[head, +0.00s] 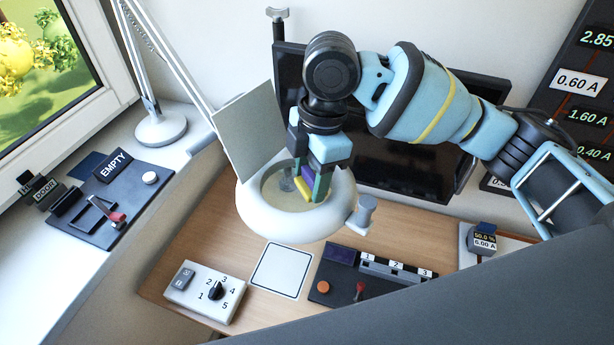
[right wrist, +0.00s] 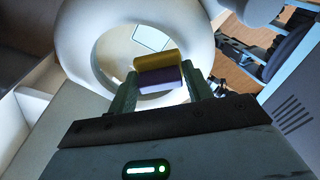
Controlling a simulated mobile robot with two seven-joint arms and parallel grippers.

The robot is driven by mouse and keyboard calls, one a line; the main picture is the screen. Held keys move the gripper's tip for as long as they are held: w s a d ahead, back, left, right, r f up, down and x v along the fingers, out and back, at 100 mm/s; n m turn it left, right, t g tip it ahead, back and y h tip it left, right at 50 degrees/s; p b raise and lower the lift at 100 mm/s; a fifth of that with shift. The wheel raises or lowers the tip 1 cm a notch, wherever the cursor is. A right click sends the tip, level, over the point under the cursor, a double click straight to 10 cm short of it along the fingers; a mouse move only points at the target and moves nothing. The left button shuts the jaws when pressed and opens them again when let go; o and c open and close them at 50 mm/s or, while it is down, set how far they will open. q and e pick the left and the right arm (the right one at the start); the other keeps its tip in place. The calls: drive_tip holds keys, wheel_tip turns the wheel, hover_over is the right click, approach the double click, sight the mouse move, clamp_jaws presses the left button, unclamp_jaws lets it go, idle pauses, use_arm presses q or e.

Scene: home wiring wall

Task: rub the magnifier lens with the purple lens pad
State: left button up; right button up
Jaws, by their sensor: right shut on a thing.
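The magnifier (head: 340,208) is a thick white ring around a round lens (head: 272,191), above the desk in the middle of the head view. It also fills the upper part of the right wrist view (right wrist: 82,45). My right gripper (head: 312,190) points down inside the ring. It is shut on the purple lens pad (head: 307,173), a small block with a yellow side. In the right wrist view the pad (right wrist: 160,78) is between the fingertips, over the lens opening. I cannot tell whether the pad touches the lens. My left gripper is not in view.
A grey flat panel (head: 257,130) stands at the ring's back left. A dark monitor (head: 385,160) is behind my right arm. A dial box (head: 205,291), a white square (head: 281,270) and a switch panel (head: 370,283) lie on the desk in front. A lamp base (head: 160,130) stands left.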

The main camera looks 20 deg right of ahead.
wheel_tip(320, 180, up, 2)
drive_tip(key=shift+w+a+r, duration=0.1)
drive_tip(key=shift+r, duration=0.85)
drive_tip(key=shift+r, duration=0.1)
drive_tip(key=shift+r, duration=1.4)
drive_tip(key=shift+w, duration=0.1)
